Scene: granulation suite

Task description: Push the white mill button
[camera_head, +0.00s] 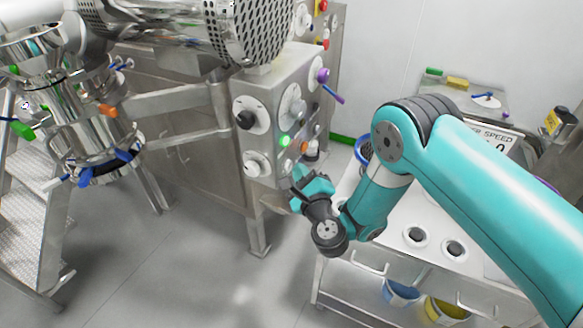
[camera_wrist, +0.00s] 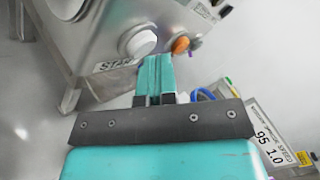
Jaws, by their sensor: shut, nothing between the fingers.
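The white button (camera_wrist: 140,43) is a round, pale cap on the steel control panel. It stands just above a label that appears to read START (camera_wrist: 118,63). In the head view, a small pale spot (camera_head: 287,166) low on the panel appears to be the same button, close to my gripper (camera_head: 299,176). In the wrist view, my gripper (camera_wrist: 158,62) is shut and empty. Its teal fingertips point towards the panel, just below and right of the white button. I cannot tell whether they touch the panel.
An orange button (camera_wrist: 181,45) is right of the white one. The panel also carries a lit green button (camera_head: 284,140), dials and a purple lever (camera_head: 331,92). Open floor lies left.

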